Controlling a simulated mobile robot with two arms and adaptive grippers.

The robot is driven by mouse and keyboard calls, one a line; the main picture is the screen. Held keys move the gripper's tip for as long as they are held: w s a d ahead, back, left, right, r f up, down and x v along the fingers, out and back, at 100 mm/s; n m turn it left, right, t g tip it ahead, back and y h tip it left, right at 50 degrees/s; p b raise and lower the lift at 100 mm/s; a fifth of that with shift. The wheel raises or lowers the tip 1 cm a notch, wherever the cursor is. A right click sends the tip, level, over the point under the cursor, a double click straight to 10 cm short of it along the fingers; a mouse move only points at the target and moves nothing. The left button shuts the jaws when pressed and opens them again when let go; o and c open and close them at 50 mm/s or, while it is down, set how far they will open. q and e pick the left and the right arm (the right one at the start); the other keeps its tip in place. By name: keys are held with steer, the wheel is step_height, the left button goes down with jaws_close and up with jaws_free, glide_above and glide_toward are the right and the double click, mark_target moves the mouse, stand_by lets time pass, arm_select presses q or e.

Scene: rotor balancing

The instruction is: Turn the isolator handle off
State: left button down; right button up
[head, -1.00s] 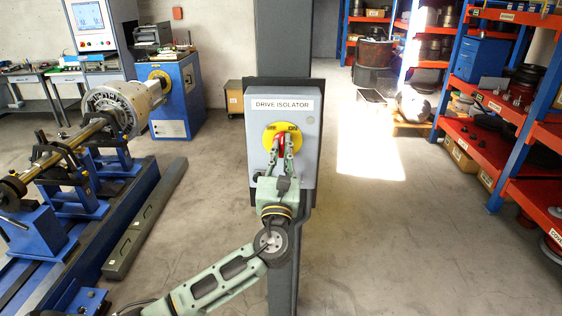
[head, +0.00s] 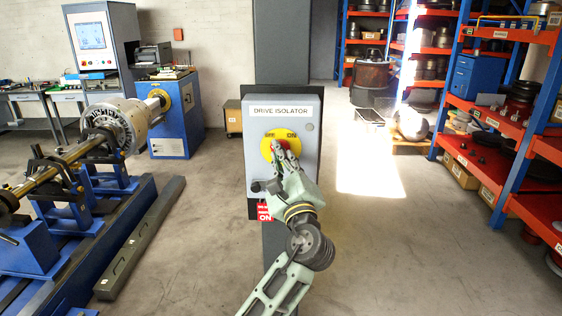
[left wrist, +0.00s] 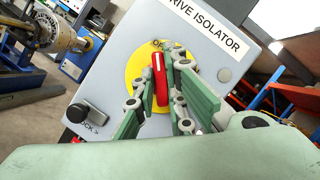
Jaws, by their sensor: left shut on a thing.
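The grey drive isolator box (head: 309,158) is mounted on a dark column. Its yellow dial (head: 267,147) carries a red handle (left wrist: 161,82). My left gripper (head: 283,148) reaches up to the dial from below, leaning to the upper left. In the left wrist view my left gripper (left wrist: 157,90) has its fingers on both sides of the handle and is shut on it. Against the tilted box lettering, the handle leans left of upright, towards the OFF side. The dial words are partly hidden by the fingers. My right gripper is out of view.
A blue rotor stand (head: 122,228) is at left. Shelves (head: 480,118) stand at right.

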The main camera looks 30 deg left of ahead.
arm_select(q)
steer(key=shift+n, duration=0.4)
steer(key=c, duration=1.8)
jaws_free()
steer(key=v, duration=1.2)
